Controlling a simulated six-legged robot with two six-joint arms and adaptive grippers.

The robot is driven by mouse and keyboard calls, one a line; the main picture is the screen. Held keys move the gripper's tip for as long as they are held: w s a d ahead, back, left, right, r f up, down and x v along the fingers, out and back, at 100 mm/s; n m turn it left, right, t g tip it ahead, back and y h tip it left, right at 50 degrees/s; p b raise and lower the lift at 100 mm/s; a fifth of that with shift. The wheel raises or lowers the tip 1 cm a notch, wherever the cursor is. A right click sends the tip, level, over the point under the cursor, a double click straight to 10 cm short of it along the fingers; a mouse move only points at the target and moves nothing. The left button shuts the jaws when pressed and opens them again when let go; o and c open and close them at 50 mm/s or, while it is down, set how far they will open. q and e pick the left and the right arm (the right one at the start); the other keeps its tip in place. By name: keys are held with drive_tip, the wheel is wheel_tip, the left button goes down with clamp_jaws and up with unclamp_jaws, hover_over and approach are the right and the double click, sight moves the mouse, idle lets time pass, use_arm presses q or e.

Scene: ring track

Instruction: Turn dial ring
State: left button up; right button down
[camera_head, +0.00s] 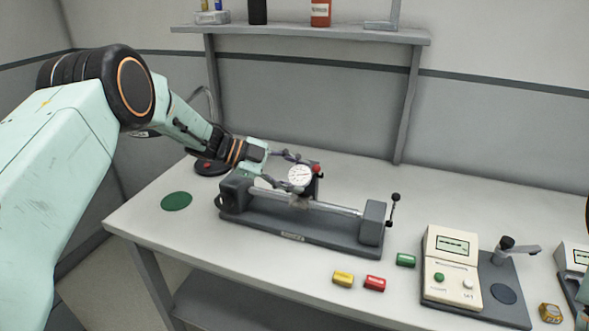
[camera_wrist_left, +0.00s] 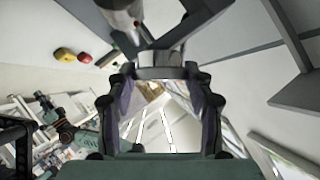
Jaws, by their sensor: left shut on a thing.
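A dial gauge (camera_head: 300,176) with a round white face and a small red part at its upper right sits above the bar of a grey bench fixture (camera_head: 310,238). My left gripper (camera_head: 287,168) reaches in from the left, its fingers at the gauge's left side, and is shut on the dial ring. Its fingers (camera_wrist_left: 163,75) fill the middle of the left wrist view; the exact contact is hard to make out. My right gripper is not in view.
Yellow (camera_head: 343,278), red (camera_head: 374,283) and green (camera_head: 405,260) blocks lie in front of the fixture. A cream instrument (camera_head: 452,275) stands on the right. A green disc (camera_head: 176,201) lies left. A shelf (camera_head: 300,32) hangs behind.

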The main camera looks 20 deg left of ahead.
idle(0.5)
use_arm(q)
drive_tip(key=o, duration=1.2)
drive_tip(key=shift+c, duration=0.2)
drive_tip(key=v, duration=1.2)
drive_tip(key=shift+d, duration=0.1)
